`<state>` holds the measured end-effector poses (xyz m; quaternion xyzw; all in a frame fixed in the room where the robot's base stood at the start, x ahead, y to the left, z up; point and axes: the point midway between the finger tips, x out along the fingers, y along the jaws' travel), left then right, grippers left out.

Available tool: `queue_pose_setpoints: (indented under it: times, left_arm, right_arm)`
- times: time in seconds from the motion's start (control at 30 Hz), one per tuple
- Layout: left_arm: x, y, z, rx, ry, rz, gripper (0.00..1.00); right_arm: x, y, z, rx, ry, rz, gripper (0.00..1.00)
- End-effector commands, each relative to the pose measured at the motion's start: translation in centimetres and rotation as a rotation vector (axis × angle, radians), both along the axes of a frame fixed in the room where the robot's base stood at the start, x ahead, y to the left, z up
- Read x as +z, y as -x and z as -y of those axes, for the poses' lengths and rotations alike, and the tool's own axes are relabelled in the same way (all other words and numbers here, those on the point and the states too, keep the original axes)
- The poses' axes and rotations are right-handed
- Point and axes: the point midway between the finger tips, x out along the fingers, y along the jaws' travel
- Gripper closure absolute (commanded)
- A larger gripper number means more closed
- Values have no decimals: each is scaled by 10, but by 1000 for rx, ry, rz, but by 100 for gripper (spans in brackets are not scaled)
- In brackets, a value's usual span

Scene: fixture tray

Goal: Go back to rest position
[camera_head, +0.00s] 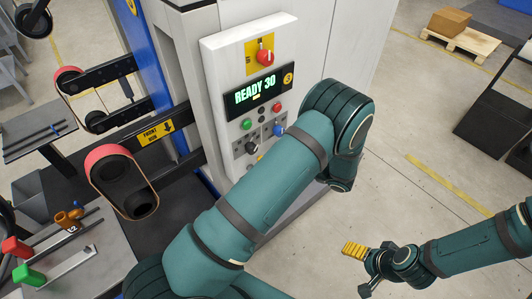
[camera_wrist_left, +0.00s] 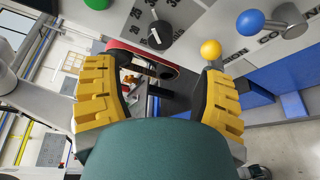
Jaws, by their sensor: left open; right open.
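My left arm reaches from the bottom of the head view up to the front of a control panel (camera_head: 222,83). Its gripper is hidden there behind the arm. In the left wrist view my left gripper (camera_wrist_left: 160,75) shows two yellow-padded fingers spread wide with nothing gripped. It is close to the panel's controls: a black dial (camera_wrist_left: 159,35), a yellow ball knob (camera_wrist_left: 210,50) and a blue ball knob (camera_wrist_left: 250,22). My right gripper (camera_head: 357,254) has yellow finger pads and is open and empty above the floor at the lower right.
The panel's display (camera_head: 256,92) reads "READY 30". A red knob (camera_head: 264,56) sits above it. A table with red and green-handled parts (camera_head: 65,255) stands at the lower left. A pallet with a box (camera_head: 450,21) is at the back right. Floor around my right gripper is clear.

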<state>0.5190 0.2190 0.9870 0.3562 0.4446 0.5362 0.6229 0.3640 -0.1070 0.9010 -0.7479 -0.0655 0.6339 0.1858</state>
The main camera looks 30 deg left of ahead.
Motion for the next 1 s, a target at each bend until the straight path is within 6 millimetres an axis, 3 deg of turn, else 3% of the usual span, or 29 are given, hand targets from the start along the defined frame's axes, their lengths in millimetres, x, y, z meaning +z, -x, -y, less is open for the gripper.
queue_pose_setpoints:
  times: [0.23,0.77,0.87,1.0]
  left_arm:
    - [3,1,17,1,-1,-1,30]
    - [2,2,17,5,5,0,30]
    - [-13,11,13,41,61,13,30]
    - [-65,52,6,217,282,97,30]
  right_arm:
    - [0,0,0,0,0,0,16]
    - [0,0,0,0,0,0,16]
    - [-4,0,0,0,0,-1,16]
    - [-15,1,-1,2,1,-3,16]
